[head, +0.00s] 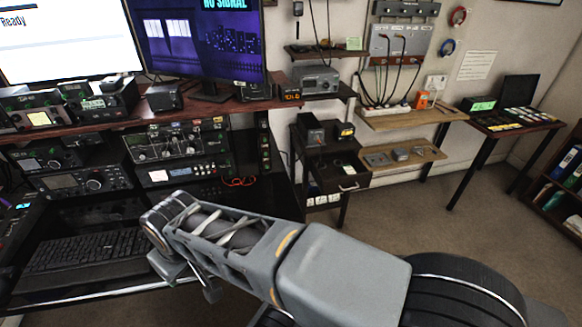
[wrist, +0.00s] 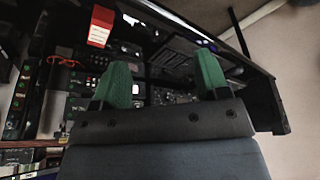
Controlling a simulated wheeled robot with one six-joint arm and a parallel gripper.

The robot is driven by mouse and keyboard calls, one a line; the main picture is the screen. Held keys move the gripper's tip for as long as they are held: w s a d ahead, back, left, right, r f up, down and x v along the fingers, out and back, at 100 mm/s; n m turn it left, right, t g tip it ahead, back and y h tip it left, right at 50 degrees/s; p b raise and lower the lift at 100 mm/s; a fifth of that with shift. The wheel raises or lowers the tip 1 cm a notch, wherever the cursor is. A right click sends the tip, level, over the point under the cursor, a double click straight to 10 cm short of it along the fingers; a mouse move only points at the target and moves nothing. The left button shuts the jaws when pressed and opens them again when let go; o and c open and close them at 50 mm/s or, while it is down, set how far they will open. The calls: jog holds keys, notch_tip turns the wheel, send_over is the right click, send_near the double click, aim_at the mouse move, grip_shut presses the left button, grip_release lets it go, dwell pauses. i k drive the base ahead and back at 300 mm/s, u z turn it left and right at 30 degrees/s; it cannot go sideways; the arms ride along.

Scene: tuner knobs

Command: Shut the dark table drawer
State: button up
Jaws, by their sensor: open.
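The dark drawer (head: 345,178) is in the small dark table (head: 318,140) at the middle of the head view. It stands pulled out, with its front and handle facing into the room and small items inside. My gripper (wrist: 157,80) shows in the wrist view with its two green fingertips wide apart and nothing between them. In the head view my arm reaches left across the front of the radio desk, and the gripper itself is mostly hidden behind it. The gripper is apart from the drawer, well to its left. I cannot make out the drawer in the wrist view.
The radio desk (head: 284,195) with radios, monitors and a keyboard (head: 88,250) fills the left. A light wooden shelf (head: 425,155) juts out right of the drawer. A side table (head: 510,127) stands farther right. Carpet (head: 420,220) in front of the drawer is clear.

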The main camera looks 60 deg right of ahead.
aim_at(329, 181)
jog(key=u, duration=0.2)
jog(key=k, duration=1.05)
jog(key=z, duration=1.4)
jog(key=i, duration=0.95)
